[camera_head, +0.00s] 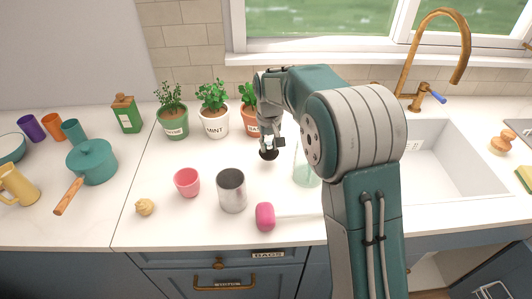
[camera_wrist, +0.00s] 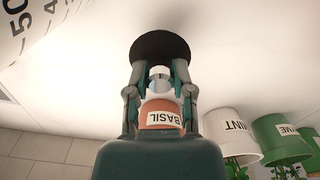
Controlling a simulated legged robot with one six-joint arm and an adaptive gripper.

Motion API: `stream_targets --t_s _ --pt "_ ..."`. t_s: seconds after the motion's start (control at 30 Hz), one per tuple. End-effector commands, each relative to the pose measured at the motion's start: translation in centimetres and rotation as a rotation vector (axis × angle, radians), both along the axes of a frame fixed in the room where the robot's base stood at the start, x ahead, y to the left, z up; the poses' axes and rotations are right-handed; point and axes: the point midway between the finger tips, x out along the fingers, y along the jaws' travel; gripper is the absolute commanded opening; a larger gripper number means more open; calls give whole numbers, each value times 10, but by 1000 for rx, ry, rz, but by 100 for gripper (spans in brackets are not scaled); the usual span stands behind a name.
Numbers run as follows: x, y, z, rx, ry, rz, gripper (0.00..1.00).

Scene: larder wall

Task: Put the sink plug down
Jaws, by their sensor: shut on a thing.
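The sink plug is a black disc with a pale knob. It shows at the top middle of the wrist view (camera_wrist: 160,42) and as a small dark disc below my fingers in the head view (camera_head: 268,155). My gripper (camera_wrist: 158,78) is shut on the plug, with one finger on each side of the knob. It also shows in the head view (camera_head: 270,142). The plug is over the white counter (camera_head: 225,153), in front of the basil pot (camera_head: 249,119). I cannot tell whether the disc touches the counter.
A clear vessel (camera_head: 304,177) stands just right of the plug, partly behind my arm. A metal cup (camera_head: 231,190), pink cup (camera_head: 187,182) and pink item (camera_head: 265,216) stand nearer. The mint pot (camera_head: 214,122) is behind left. The sink (camera_head: 440,165) is right.

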Motion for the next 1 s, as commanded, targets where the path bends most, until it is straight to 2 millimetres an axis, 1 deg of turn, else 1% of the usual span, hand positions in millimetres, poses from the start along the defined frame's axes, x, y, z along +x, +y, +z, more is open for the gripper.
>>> stream_targets --t_s 0.03,0.1,0.2,0.53,0.57,0.6,0.63,1.0 --pt "-1 -1 -10 0 5 0 0" --pt "-1 -1 -21 0 5 0 0" --pt "0 -1 -30 1 1 0 0" --pt "0 0 -33 0 1 0 0" --pt "0 0 -33 0 1 0 40" --pt "0 0 -33 0 1 0 57" --pt "0 0 -33 0 1 0 65" --pt "0 0 -31 0 0 0 65"
